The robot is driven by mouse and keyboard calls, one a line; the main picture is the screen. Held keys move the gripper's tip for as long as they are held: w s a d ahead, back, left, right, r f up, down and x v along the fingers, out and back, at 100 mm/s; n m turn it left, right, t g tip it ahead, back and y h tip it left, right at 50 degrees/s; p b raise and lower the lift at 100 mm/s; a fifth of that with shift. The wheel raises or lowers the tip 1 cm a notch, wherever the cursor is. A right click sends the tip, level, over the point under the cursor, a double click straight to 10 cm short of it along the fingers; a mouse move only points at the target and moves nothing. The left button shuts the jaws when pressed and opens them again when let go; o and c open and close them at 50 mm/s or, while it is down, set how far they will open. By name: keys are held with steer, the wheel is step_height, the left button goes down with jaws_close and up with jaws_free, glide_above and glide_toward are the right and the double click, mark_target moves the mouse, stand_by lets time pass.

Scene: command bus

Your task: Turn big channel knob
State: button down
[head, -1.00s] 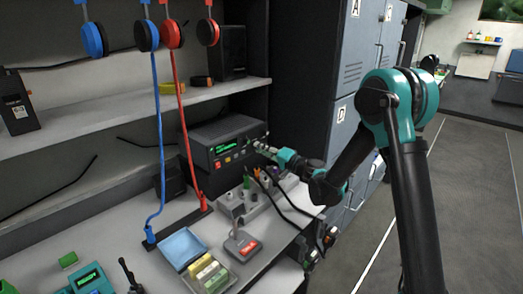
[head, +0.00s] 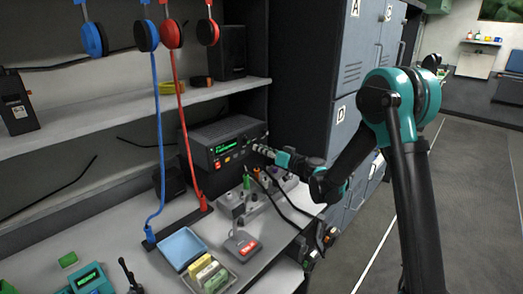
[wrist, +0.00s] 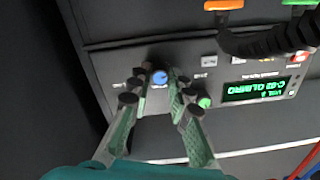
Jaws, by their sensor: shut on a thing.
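The black radio unit (head: 215,155) stands at the back of the desk, with a lit green display and a row of coloured buttons. In the wrist view its panel is turned over, with the display (wrist: 258,91) at the right. My gripper (head: 258,147) reaches the right end of the panel from the right. In the wrist view my gripper (wrist: 159,73) has its two fingers on either side of a blue-capped knob (wrist: 160,78), shut on it. A smaller green knob (wrist: 205,102) sits just right of the fingers. The fingers hide the knob's sides.
A grey box with several small knobs (head: 237,205) stands in front of the radio, with black cables beside it. Grey lockers (head: 350,90) stand close on the right.

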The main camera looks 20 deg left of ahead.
steer(key=shift+n, duration=0.6)
steer(key=c, duration=1.4)
jaws_free()
steer(key=v, duration=1.2)
